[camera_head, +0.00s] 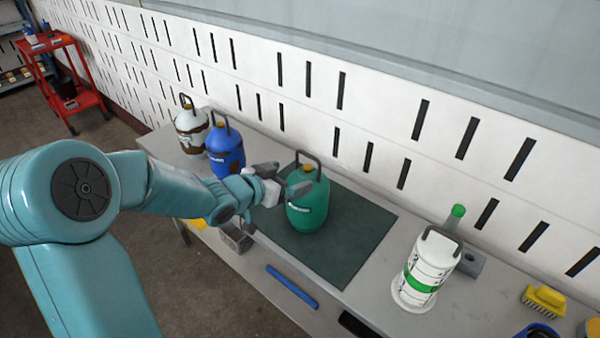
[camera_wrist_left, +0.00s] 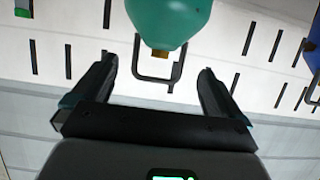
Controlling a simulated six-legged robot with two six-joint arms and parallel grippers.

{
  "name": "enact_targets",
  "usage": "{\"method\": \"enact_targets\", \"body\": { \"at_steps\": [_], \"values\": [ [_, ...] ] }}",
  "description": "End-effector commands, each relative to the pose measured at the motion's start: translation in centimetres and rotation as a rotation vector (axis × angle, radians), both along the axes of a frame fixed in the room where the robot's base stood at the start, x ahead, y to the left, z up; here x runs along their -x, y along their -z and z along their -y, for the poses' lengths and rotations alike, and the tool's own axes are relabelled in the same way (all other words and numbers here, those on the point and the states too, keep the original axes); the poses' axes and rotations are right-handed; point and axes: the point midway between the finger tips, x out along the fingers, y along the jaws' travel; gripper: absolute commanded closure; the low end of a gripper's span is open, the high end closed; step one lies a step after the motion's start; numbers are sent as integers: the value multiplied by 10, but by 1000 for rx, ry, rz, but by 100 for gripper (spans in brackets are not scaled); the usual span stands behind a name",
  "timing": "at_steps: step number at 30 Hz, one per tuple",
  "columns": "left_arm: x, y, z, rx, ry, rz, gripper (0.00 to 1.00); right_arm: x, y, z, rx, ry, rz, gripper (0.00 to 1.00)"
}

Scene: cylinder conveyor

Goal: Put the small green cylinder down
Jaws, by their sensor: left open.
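The small green cylinder (camera_head: 308,208) stands upright on the dark green mat (camera_head: 350,240) on the workbench. Its dark handle rises from the top. My left gripper (camera_head: 288,179) is open close to the cylinder's left side, near the level of its top. In the left wrist view the cylinder (camera_wrist_left: 168,18) appears upside down, with its handle in line with the gap between the open fingers (camera_wrist_left: 158,72). I cannot tell whether either finger touches it. My right gripper is not in view.
A blue cylinder (camera_head: 226,150) and a white-brown one (camera_head: 191,128) stand on the bench at the left. A white cylinder with a green band (camera_head: 423,273) stands at the right, near a yellow brush (camera_head: 544,298). A slotted white wall runs behind.

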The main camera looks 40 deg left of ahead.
Motion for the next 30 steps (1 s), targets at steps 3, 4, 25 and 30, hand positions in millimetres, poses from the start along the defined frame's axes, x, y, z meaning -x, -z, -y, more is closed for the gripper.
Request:
{"method": "enact_targets", "body": {
  "at_steps": [3, 4, 25, 30],
  "values": [
    [23, -10, -2, -1, -3, 1, 0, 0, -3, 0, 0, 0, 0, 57],
    [28, -13, -3, -3, -2, 2, 0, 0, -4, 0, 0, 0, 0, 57],
    [47, -19, -3, 0, 1, 0, 0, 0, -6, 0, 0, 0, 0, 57],
    [46, -19, -3, 0, 1, 0, 0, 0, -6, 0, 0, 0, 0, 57]
  ]
}}
